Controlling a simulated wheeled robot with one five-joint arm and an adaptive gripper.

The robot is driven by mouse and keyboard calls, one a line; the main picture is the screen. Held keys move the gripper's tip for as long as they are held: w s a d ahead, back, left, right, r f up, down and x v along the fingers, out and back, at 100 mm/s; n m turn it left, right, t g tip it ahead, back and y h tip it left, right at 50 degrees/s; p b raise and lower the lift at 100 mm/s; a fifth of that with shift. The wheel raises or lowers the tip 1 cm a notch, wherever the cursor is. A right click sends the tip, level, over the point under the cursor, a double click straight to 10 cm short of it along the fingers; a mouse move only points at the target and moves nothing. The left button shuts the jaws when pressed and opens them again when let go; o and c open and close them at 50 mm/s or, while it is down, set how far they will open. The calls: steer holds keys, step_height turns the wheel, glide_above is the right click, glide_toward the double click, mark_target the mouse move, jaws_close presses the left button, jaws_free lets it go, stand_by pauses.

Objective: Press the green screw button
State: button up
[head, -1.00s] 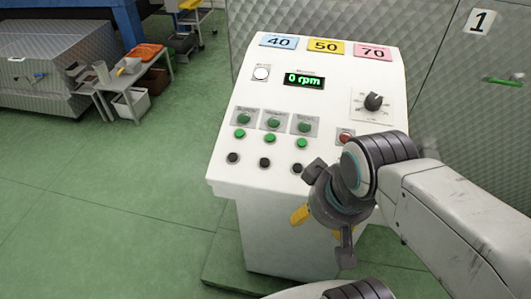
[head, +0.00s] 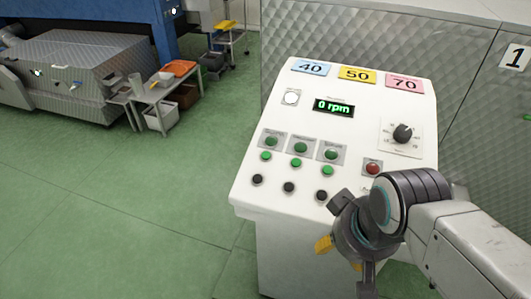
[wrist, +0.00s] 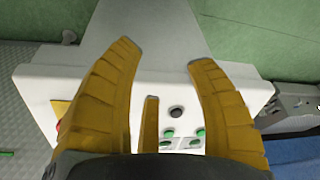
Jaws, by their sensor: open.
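The white control panel (head: 335,215) has a row of three green buttons: left (head: 265,156), middle (head: 296,162) and right (head: 327,170). A green lamp with a small label sits above each; the labels are too small to read, so I cannot tell which is screw. Black buttons (head: 289,187) lie in the row below. My gripper (head: 340,256) is open and empty, in front of the panel's lower right edge. In the wrist view its yellow fingers (wrist: 160,72) are spread above the panel; a black button (wrist: 176,112) and two green buttons (wrist: 201,132) show between them.
A red button (head: 373,168) and a black dial (head: 402,133) are on the panel's right side, near my arm. A display (head: 333,107) reads 0 rpm. Quilted metal walls stand behind. A small table (head: 166,88) stands at the left; the green floor (head: 130,200) before it is free.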

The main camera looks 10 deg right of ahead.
jaws_close()
stand_by(1.5)
